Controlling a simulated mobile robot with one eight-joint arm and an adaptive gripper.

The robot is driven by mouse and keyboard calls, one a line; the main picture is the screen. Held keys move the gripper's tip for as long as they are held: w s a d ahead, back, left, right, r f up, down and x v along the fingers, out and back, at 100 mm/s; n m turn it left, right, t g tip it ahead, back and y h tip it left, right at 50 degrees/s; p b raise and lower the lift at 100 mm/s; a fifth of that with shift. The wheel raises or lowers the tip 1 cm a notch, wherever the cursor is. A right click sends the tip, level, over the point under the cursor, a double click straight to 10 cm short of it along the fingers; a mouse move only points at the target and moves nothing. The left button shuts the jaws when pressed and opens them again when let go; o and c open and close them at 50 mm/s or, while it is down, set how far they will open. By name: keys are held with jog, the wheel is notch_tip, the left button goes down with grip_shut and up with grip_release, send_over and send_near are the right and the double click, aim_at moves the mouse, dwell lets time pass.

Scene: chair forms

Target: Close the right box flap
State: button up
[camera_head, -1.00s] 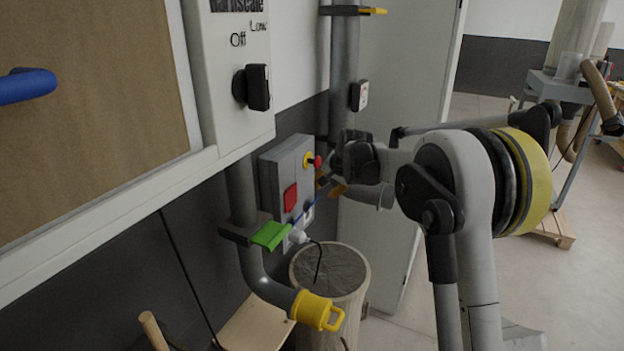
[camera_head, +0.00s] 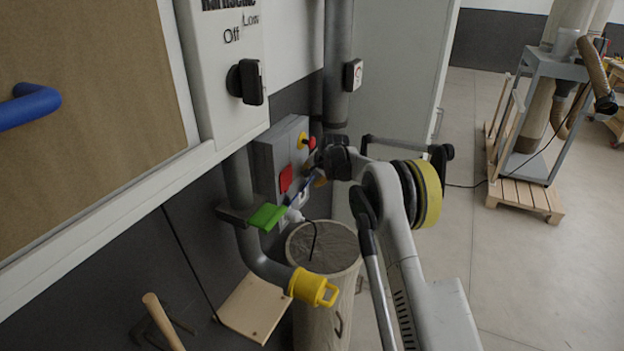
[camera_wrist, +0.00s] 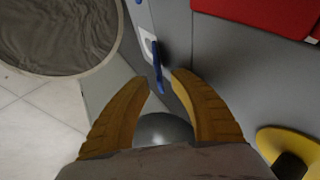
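The grey box (camera_head: 268,165) on the wall carries a red square cover (camera_head: 286,178). A blue flap (camera_wrist: 158,72) stands out, seen nearly edge-on, from a white-framed socket (camera_wrist: 147,42) in the wrist view; a small part of this flap (camera_head: 297,196) shows in the head view. My gripper (camera_wrist: 160,82) is open, its two tan fingers apart, with the blue flap just ahead of and between the tips. I cannot tell whether they touch. In the head view my gripper (camera_head: 316,178) is at the box's right side and partly hidden by my arm.
A white plug (camera_head: 293,215) with a black cable sits low on the box. A yellow-and-red button (camera_head: 305,141) is above. A dust bin (camera_head: 325,248) stands below, near a yellow-capped pipe (camera_head: 312,287) and a green gate handle (camera_head: 268,216).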

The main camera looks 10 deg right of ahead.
jog(key=shift+w+f, duration=0.1)
jog(key=shift+f, duration=0.05)
grip_shut()
dwell(0.4)
